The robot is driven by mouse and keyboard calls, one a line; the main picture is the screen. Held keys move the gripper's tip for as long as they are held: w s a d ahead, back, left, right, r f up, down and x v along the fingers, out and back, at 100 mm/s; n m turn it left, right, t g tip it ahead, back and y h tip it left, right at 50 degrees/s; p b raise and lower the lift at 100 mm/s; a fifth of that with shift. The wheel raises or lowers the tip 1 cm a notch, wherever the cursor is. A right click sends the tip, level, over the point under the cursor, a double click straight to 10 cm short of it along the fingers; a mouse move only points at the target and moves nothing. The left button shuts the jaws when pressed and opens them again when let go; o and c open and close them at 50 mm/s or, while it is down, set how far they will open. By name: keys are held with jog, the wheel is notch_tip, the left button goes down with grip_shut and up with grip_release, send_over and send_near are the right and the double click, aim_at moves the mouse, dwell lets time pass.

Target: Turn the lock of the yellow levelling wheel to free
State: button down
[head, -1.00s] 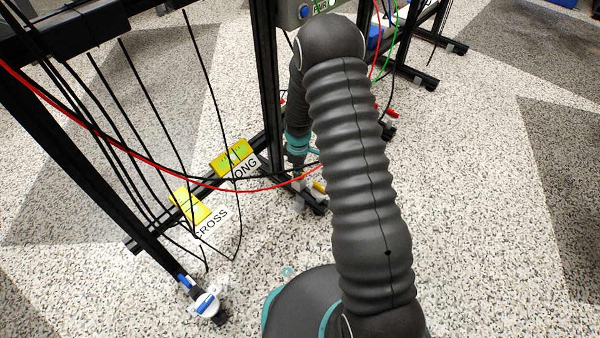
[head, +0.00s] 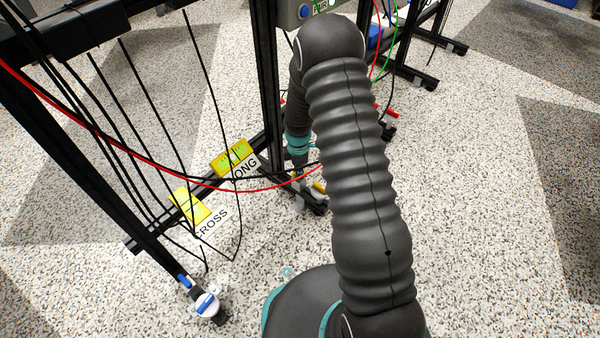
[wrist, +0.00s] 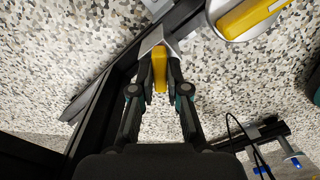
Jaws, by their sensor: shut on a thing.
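The yellow levelling wheel is at the foot of the black frame. In the wrist view, a yellow lever (wrist: 160,70) stands between the fingertips of my gripper (wrist: 159,84), which is shut on it. A larger yellow bar (wrist: 250,14) lies across a pale round disc (wrist: 222,24) to the upper right, apart from the fingers. In the head view, only a small yellow part (head: 319,186) shows beside my arm.
A blue levelling wheel (head: 207,303) stands at the near left foot. Yellow levels (head: 190,205) (head: 233,158) sit on the lower bar. A red cable (head: 160,168) and several black cables hang close to my arm. Speckled floor is clear to the right.

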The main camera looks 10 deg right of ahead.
jog(key=n, duration=0.3)
jog(key=shift+d+n, duration=0.15)
jog(key=shift+n, duration=0.15)
jog(key=n, duration=0.3)
jog(key=shift+n, duration=0.4)
jog(key=c, duration=1.6)
grip_release()
jog(key=o, duration=0.4)
jog(key=shift+d, duration=0.1)
jog(key=shift+o, duration=0.8)
jog(key=shift+a, duration=0.2)
jog(key=shift+r, duration=0.15)
